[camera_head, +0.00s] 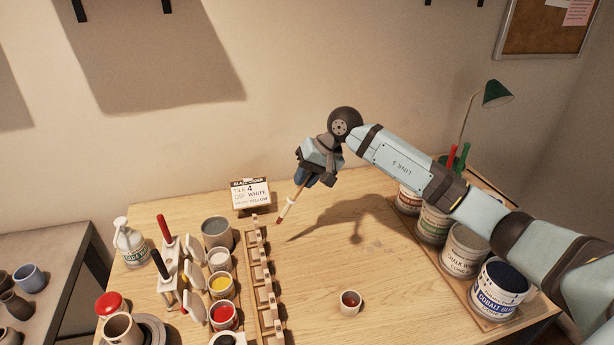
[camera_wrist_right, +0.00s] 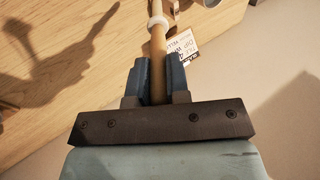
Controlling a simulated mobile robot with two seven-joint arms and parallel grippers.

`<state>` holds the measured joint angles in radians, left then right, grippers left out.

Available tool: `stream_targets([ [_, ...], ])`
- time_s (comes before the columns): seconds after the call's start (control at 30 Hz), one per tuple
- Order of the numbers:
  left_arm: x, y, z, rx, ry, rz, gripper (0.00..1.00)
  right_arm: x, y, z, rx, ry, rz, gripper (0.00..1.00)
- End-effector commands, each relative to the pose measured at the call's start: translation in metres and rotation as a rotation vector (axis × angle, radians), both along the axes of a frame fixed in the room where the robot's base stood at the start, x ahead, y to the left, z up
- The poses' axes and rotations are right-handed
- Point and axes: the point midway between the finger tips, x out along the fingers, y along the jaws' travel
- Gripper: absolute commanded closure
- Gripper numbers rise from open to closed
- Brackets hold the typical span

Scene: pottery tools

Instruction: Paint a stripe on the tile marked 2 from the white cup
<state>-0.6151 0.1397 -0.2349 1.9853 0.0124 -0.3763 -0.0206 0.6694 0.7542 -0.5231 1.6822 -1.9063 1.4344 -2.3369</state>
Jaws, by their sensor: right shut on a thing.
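My right gripper (camera_head: 304,180) is shut on a brush (camera_head: 287,208), held tilted in the air above the table, its dark reddish tip pointing down left. In the right wrist view the brush handle (camera_wrist_right: 158,55) sits between the blue fingers (camera_wrist_right: 157,82). The white cup (camera_head: 220,258) stands in the row of cups left of the brush. A wooden rack (camera_head: 267,290) with several small tiles runs beside the cups. I cannot read any tile's number. My left gripper is not in view.
A sign card (camera_head: 250,193) behind the rack reads tile 4, dip white. Yellow (camera_head: 221,284) and red (camera_head: 224,315) cups stand in front of the white one. A small cup (camera_head: 350,301) stands alone on the table. Large paint cans (camera_head: 464,250) line the right.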

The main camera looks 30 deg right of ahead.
Motion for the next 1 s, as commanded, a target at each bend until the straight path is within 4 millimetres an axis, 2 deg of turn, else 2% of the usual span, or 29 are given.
stream_targets([
  [0.53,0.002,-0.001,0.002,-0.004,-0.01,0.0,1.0,0.004,0.016,-0.039,0.001,0.001,0.0,1.0],
  [0.67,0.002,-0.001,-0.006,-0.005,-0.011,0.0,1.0,0.005,0.021,-0.049,0.0,-0.001,0.0,1.0],
  [1.0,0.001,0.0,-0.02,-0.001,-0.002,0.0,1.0,0.008,0.033,-0.054,-0.001,0.0,0.0,1.0],
])
